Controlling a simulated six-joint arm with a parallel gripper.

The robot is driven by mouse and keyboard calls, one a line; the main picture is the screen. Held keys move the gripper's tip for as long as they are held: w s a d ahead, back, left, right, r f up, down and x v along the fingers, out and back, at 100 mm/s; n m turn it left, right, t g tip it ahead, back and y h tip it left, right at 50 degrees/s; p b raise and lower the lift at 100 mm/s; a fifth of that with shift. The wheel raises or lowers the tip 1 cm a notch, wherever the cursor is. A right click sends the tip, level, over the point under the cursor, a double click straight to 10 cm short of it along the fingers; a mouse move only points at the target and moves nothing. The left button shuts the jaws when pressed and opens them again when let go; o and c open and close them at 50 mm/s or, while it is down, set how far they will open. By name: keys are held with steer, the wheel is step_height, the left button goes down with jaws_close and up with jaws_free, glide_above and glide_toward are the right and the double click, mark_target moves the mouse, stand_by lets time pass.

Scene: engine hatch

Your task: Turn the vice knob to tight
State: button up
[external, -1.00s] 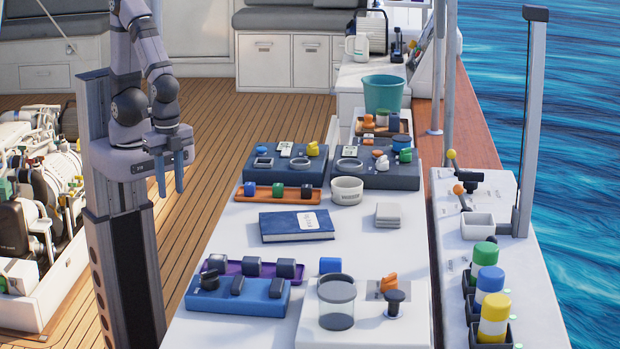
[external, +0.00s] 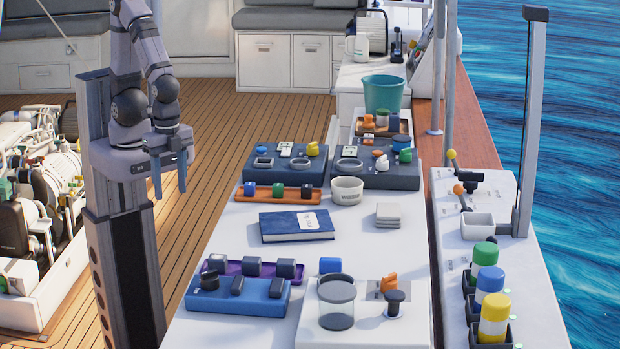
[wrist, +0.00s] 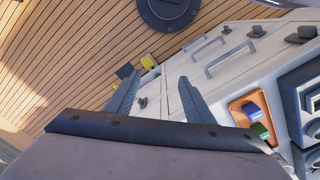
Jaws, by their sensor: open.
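My gripper (external: 168,182) hangs at the left in the external view, over the wooden deck and clear of the worktop. Its two fingers point down, apart and empty; they also show apart in the wrist view (wrist: 158,84). No part is clearly readable as the vice knob. The label is too small to read. My gripper is far to the left of both and touches neither.
The white worktop (external: 240,232) carries a blue book (external: 296,226), a clear jar (external: 336,305), a blue block (external: 237,294) with black knobs, and an orange tray (external: 262,194). Two grey-blue panels (external: 376,178) stand behind. A side console (external: 445,215) has two levers and several coloured-capped cylinders.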

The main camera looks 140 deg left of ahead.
steer(key=w+d+f+n+h+b, duration=0.2)
steer(key=w+d+n+h+b, duration=0.1)
steer(key=w+d+n, duration=0.35)
steer(key=n+t+h+b, duration=0.6)
steer(key=n+t, duration=0.4)
steer(key=n, duration=1)
glide_toward(211, 274)
steer(key=shift+w+d+f, duration=0.1)
steer(key=shift+w+f, duration=0.1)
steer(key=shift+f, duration=0.4)
steer(key=shift+p+x, duration=1.2)
steer(key=shift+x, duration=2.45)
steer(key=shift+s+d, duration=0.15)
steer(key=shift+g+h, duration=0.3)
steer(key=c, duration=1)
